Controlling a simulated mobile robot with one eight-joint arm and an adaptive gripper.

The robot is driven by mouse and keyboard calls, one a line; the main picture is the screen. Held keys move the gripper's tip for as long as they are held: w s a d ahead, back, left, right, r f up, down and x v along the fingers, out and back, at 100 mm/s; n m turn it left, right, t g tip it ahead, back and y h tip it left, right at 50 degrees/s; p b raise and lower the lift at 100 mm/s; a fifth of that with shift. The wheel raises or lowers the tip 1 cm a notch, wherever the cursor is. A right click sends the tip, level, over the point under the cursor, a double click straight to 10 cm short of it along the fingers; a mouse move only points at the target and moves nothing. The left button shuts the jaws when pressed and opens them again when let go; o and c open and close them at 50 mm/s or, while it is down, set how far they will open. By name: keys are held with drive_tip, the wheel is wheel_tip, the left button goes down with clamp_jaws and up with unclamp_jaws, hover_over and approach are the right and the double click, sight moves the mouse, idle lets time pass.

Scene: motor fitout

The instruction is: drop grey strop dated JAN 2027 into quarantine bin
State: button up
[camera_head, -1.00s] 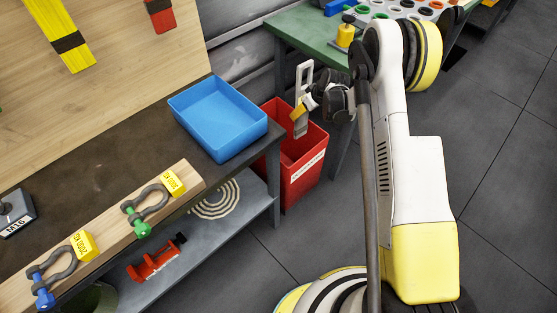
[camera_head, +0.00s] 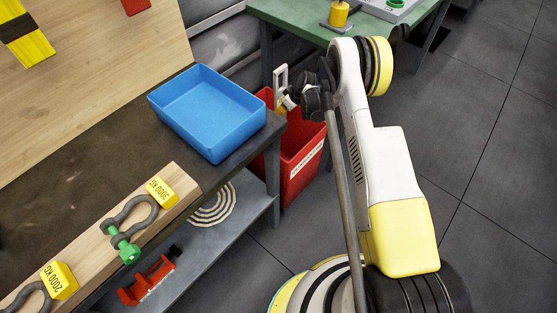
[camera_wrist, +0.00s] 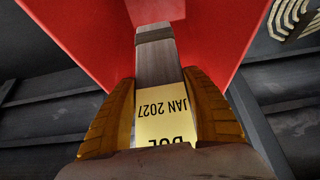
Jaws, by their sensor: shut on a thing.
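A grey strop (camera_wrist: 158,62) with a yellow tag reading JAN 2027 (camera_wrist: 165,115) shows in the wrist view. My gripper (camera_wrist: 163,95) is shut on it, one orange-brown finger on each side of the tag. The strop hangs over the red bin (camera_wrist: 215,30), whose inside fills much of that view. In the head view my gripper (camera_head: 288,100) is at the bin's back left, with the strop's pale loop (camera_head: 281,77) sticking up above it. The red bin (camera_head: 300,165) stands on the floor with a white label on its front. The strop's lower end is hidden in the head view.
A blue tray (camera_head: 208,115) sits on the dark workbench (camera_head: 85,140) left of the bin. Shackles with yellow weight tags lie on a wooden rail (camera_head: 165,215). A green table (camera_head: 300,22) stands behind the bin. Grey floor is open at the right.

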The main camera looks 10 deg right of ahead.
drive_tip(key=shift+f, duration=0.75)
drive_tip(key=o, duration=1.5)
drive_tip(key=shift+c, duration=0.2)
drive_tip(key=shift+r, duration=0.15)
drive_tip(key=v, duration=1.2)
